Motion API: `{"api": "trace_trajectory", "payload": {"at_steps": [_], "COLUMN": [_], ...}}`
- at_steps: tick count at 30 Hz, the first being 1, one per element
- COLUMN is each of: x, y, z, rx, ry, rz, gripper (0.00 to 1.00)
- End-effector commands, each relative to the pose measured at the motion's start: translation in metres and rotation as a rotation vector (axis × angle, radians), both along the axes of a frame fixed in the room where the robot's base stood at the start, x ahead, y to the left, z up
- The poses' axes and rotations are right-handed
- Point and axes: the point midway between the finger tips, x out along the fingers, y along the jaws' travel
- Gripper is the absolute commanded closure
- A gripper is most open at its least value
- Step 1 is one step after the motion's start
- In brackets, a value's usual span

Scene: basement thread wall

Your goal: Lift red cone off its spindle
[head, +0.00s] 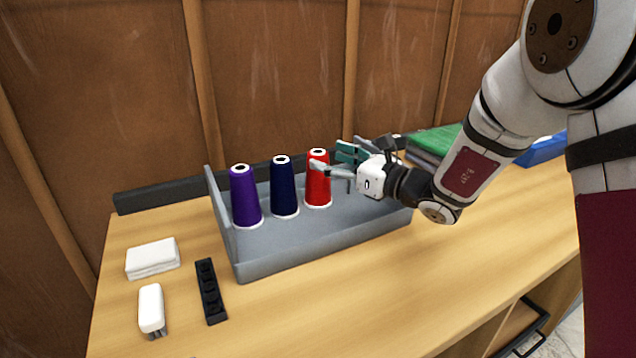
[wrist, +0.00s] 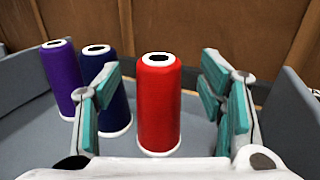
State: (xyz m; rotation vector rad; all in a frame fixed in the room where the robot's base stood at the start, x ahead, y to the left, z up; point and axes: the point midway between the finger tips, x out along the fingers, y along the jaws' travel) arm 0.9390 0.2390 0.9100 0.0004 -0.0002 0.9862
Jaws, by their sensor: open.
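The red cone (head: 318,180) stands upright in the grey tray (head: 290,262), at the right end of the row of cones. Its spindle is hidden inside it. My gripper (head: 331,161) is open and comes in from the right, close to the cone's upper part. In the wrist view the red cone (wrist: 159,105) stands ahead, between the two teal-padded fingers of my gripper (wrist: 165,100), with a gap visible on each side. The left finger overlaps the navy cone in that view.
A navy cone (head: 284,188) and a purple cone (head: 244,197) stand left of the red one. A white folded cloth (head: 152,258), a white-topped brush (head: 151,308) and a black slotted strip (head: 210,292) lie on the bench. Bare bench is in front of the tray.

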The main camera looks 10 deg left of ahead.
Motion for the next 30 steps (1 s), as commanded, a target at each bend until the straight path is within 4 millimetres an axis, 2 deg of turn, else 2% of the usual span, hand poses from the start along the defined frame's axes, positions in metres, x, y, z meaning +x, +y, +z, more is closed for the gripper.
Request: {"api": "trace_trajectory", "payload": {"at_steps": [3,7,17,25,30], "x": [0.009,0.018,0.022,0.021,0.021], "y": [0.018,0.03,0.035,0.035,0.035], "z": [-0.003,-0.002,-0.001,-0.001,-0.001], "rx": [0.0,0.0,0.001,0.0,0.0], "ry": [-0.001,-0.001,0.001,0.0,0.0], "rz": [0.004,0.001,0.0,0.0,0.0], "gripper": [0.37,0.37,0.37,0.98,1.0]}}
